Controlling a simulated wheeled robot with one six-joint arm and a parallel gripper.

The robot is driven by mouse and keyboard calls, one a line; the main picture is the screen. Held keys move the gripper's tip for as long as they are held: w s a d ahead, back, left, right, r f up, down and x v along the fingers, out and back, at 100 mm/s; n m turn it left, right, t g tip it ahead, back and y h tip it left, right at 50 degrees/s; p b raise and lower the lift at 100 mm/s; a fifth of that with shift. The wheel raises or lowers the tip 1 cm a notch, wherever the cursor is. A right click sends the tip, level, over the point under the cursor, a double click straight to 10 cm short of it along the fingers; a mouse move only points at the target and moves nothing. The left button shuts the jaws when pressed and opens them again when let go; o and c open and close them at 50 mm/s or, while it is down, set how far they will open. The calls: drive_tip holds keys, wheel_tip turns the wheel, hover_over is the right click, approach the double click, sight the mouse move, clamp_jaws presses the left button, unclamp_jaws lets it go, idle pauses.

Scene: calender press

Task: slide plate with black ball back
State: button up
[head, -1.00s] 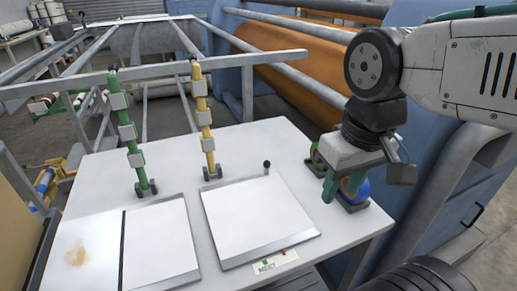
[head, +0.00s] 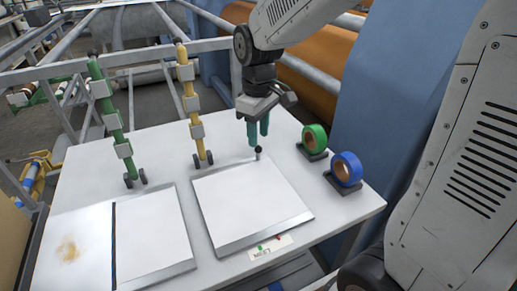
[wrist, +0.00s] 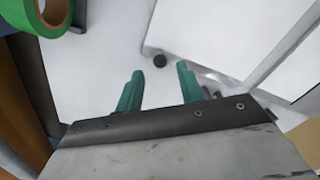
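The plate with the black ball is the white sliding plate (head: 250,205) on the right part of the table; it also shows in the wrist view (wrist: 225,30). The black ball (head: 258,151) tops a short post at the plate's far edge. In the wrist view the ball (wrist: 159,60) lies in line with the gap between my fingertips. My gripper (head: 259,140) points down close above the ball, its green fingers apart. The wrist view shows my gripper (wrist: 160,71) empty; whether it touches the ball I cannot tell.
A second plate (head: 155,235) with a black strip lies to the left. Green (head: 112,120) and yellow (head: 190,105) upright posts stand behind the plates. Green (head: 314,138) and blue (head: 346,169) tape rolls sit on holders to the right. A label (head: 268,247) lies in front.

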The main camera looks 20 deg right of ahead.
sight(259, 151)
wheel_tip(259, 151, down, 6)
drive_tip(key=shift+r, duration=0.15)
drive_tip(key=shift+d, duration=0.1)
clamp_jaws()
